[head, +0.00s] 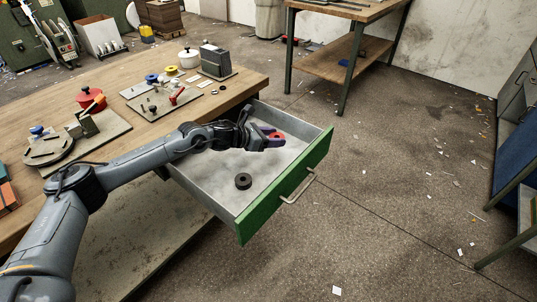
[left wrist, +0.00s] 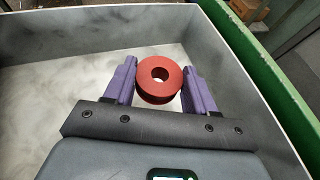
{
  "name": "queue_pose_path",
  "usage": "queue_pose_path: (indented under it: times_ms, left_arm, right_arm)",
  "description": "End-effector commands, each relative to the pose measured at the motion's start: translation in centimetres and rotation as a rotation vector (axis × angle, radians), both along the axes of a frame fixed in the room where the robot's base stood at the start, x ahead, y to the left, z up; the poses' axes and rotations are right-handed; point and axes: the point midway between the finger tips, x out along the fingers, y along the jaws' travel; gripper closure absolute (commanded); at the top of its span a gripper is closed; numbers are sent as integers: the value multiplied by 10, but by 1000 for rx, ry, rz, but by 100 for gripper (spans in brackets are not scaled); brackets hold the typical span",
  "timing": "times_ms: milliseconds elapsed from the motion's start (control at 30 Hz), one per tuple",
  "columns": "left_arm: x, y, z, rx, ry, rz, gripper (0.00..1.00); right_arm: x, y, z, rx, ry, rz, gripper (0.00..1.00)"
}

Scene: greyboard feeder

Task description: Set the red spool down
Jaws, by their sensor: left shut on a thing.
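The red spool (left wrist: 159,79) is a red ring-shaped reel with a centre hole, held between the two purple fingers of my left gripper (left wrist: 160,85). In the head view the red spool (head: 277,135) shows at the fingertips of my left gripper (head: 274,138), over the far part of the open drawer (head: 215,196). The grey drawer floor shows beyond and around the spool in the left wrist view. I cannot tell whether the spool touches the floor. My right gripper is not in view.
A black spool (head: 243,181) lies in the near part of the drawer. The drawer's green front (head: 285,188) has a pale handle (head: 298,188). The wooden bench (head: 140,124) carries fixtures, a red pot (head: 90,98) and other spools. Drawer walls stand close around my left gripper.

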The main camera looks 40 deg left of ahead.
Motion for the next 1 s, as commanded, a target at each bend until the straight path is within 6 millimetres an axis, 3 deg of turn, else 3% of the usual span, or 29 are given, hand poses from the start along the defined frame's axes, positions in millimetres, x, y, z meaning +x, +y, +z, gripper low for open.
queue_pose_path:
  times_ms: [233, 500, 1000]
  left_arm:
    - [0, 1, -20, 0, 0, 2, 73]
    - [0, 0, -56, -1, -1, 1, 73]
    - [0, 1, -63, -1, 0, 1, 73]
  right_arm:
    - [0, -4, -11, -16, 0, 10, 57]
    - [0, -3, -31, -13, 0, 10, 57]
    - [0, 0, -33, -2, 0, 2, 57]
